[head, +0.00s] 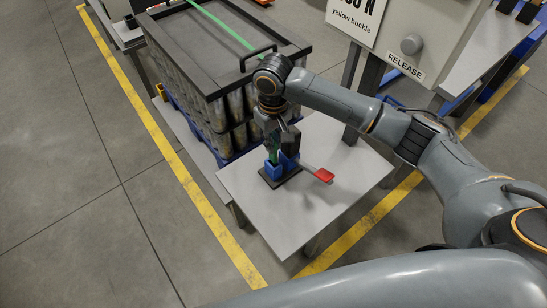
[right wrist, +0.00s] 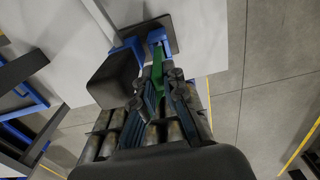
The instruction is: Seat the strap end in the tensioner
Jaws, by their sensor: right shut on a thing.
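The tensioner (head: 289,163) is a blue block on a dark base plate, with a lever ending in a red handle (head: 319,175). Its blue parts also show in the right wrist view (right wrist: 157,37). My right gripper (head: 273,138) points down just above the tensioner. It is shut on the green strap end (right wrist: 157,72), which hangs from the fingers to the tensioner's blue parts. In the head view a bit of green (head: 273,156) shows at the blue block. I cannot tell how deep the strap end sits. My left gripper is not in view.
The tensioner stands on a pale table (head: 245,188). Behind it is a stack of cans under a dark lid frame (head: 172,32), with a green strap (head: 222,27) across its top. The table's front is clear.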

